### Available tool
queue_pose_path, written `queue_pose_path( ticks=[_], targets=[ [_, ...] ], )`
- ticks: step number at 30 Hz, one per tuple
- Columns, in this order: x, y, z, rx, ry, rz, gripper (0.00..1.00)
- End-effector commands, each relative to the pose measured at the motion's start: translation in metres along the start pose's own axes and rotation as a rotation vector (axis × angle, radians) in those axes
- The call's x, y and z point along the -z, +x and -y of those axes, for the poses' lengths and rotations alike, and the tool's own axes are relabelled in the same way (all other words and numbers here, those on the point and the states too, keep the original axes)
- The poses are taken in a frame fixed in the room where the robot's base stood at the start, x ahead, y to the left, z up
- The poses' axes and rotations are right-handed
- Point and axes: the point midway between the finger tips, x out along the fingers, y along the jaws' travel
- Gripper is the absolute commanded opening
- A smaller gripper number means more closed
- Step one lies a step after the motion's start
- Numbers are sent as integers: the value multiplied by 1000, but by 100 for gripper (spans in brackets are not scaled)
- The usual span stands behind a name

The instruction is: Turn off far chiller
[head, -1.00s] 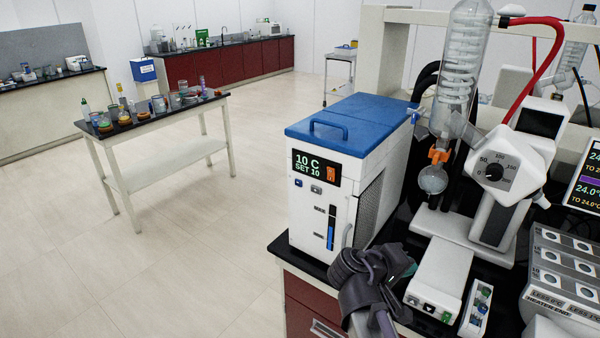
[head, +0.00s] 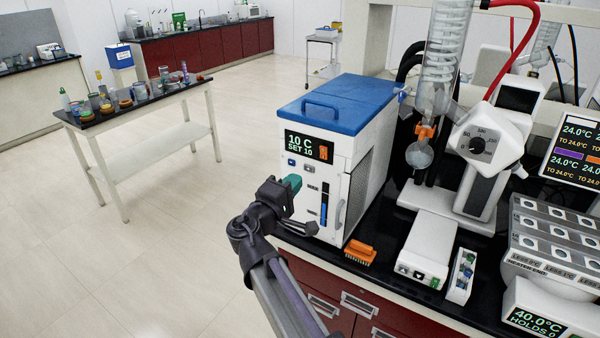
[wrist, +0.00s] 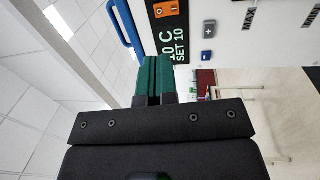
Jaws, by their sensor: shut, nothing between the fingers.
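A white chiller (head: 318,200) with a blue lid (head: 340,103) stands on the black bench. Its dark display (head: 299,142) reads "10 C SET 10" and is lit. An orange switch (head: 323,152) sits at the display's right end; it also shows in the wrist view (wrist: 166,9). My gripper (head: 293,183) has green fingers, pressed together and empty, in front of the chiller's front face, below the display in the head view. In the wrist view the fingers (wrist: 152,66) point toward the panel, beside the display text. Whether they touch the panel cannot be told.
Small buttons lie under the display, one with a plus (wrist: 209,30) in the wrist view. An orange brush (head: 360,252) lies right of the chiller. A rotary evaporator (head: 480,150) and a white block heater (head: 550,250) stand further right.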

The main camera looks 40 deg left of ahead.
Motion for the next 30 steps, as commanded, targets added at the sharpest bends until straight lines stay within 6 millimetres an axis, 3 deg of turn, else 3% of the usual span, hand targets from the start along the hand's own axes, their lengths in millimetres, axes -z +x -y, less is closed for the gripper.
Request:
queue_pose_path(
  ticks=[15, 21, 30],
  targets=[
    [1, 108, -1, 0, -1, 1, 0],
    [0, 123, 0, 0, 0, 1, 0],
    [-1, 124, 0, 1, 0, 1, 0]
  ],
)
